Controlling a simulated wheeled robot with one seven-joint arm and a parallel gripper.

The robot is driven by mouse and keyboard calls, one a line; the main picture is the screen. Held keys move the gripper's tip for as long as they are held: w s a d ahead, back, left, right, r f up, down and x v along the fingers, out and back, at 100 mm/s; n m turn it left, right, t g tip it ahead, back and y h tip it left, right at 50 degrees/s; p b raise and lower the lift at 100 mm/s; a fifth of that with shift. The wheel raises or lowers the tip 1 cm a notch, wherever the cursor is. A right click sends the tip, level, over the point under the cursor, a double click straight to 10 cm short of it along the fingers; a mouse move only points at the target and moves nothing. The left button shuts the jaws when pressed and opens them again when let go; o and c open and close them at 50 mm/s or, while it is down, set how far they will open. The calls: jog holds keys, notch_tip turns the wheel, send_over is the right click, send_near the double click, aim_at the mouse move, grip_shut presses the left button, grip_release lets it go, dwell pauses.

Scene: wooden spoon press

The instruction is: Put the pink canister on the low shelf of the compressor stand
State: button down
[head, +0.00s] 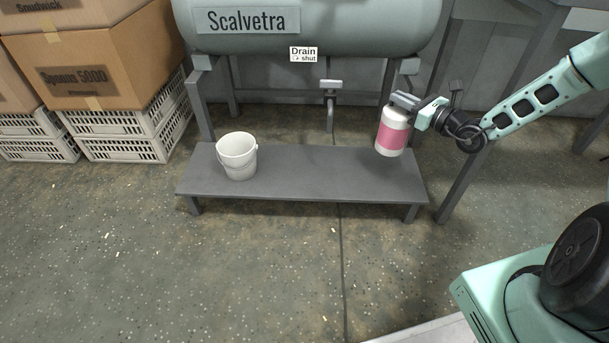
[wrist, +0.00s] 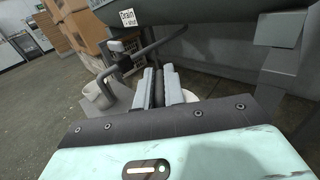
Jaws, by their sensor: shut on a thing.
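The pink canister (head: 392,132), white with a pink band, is upright in the head view at the right end of the low shelf (head: 310,177). My gripper (head: 405,100) is shut on its top from the right. The canister's base shows just over the shelf; I cannot tell whether it touches. In the wrist view my gripper's fingers (wrist: 160,88) are close together, and they hide most of the canister. The low shelf is a grey board under the compressor tank (head: 330,25).
A white bucket (head: 238,156) stands on the shelf's left part. A drain pipe with a valve (head: 331,100) hangs from the tank behind the shelf, left of the canister. Stand legs (head: 200,100) rise at the sides. Crates (head: 130,130) and boxes are at left. The shelf's middle is clear.

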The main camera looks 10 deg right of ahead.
aim_at(394, 129)
notch_tip(394, 129, down, 10)
jog(key=b, duration=0.7)
jog(key=shift+f, duration=0.1)
jog(key=c, duration=1.9)
grip_release()
jog(key=shift+f, duration=0.1)
jog(key=o, duration=0.4)
